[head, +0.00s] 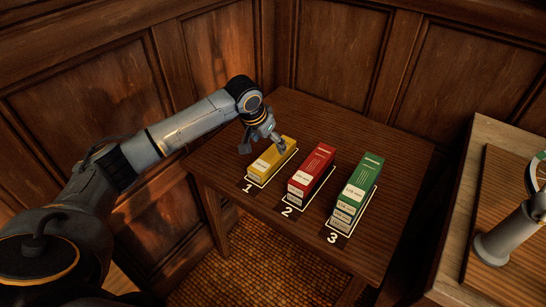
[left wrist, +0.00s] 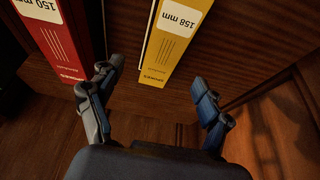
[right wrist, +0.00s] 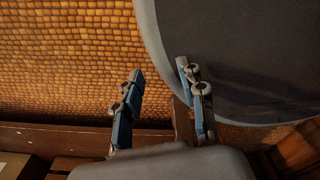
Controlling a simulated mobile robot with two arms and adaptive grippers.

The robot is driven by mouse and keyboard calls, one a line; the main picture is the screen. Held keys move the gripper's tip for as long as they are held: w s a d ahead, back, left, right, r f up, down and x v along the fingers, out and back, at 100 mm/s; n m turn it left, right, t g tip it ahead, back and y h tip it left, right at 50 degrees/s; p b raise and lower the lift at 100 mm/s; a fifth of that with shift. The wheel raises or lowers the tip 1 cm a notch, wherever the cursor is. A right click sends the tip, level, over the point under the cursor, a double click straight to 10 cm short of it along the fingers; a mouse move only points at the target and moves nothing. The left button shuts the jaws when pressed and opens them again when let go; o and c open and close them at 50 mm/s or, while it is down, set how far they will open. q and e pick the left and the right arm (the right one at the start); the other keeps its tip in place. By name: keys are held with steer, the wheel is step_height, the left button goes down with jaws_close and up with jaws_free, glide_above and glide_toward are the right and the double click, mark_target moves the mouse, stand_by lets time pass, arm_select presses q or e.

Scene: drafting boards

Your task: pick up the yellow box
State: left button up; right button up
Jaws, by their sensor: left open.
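The yellow box (head: 270,160) lies on the dark wooden table in the outlined slot marked 1. My left gripper (head: 263,147) is just above its far end, fingers spread toward either side. In the left wrist view the yellow box (left wrist: 177,38), labelled 158 mm, reaches in from the top, ahead of and between the open fingers (left wrist: 155,76). Nothing is held, and I cannot tell whether a finger touches the box. My right gripper (right wrist: 160,69) is open and empty above the floor in the right wrist view.
A red box (head: 311,170) in slot 2 stands close beside the yellow one, also near a left finger in the left wrist view (left wrist: 62,38). A green box (head: 357,190) is in slot 3. Wood-panelled walls back the table (head: 405,165); another wooden surface (head: 462,220) is at right.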

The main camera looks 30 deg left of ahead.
mark_target(273, 154)
arm_select(q)
steer(key=x, duration=0.2)
steer(key=shift+w+f, duration=0.2)
steer(key=shift+f, duration=0.15)
steer(key=shift+w+f, duration=0.15)
steer(key=shift+f, duration=0.15)
steer(key=shift+w+a+f, duration=0.1)
steer(key=shift+w+f, duration=0.1)
steer(key=shift+f, duration=0.45)
steer(key=x, duration=0.3)
steer(key=shift+w+a+f, duration=0.15)
steer(key=shift+f, duration=0.25)
steer(key=shift+c, duration=1.1)
steer(key=c, duration=1.1)
steer(key=shift+c, duration=0.6)
arm_select(e)
steer(key=shift+w+f, duration=0.2)
steer(key=shift+w, duration=0.3)
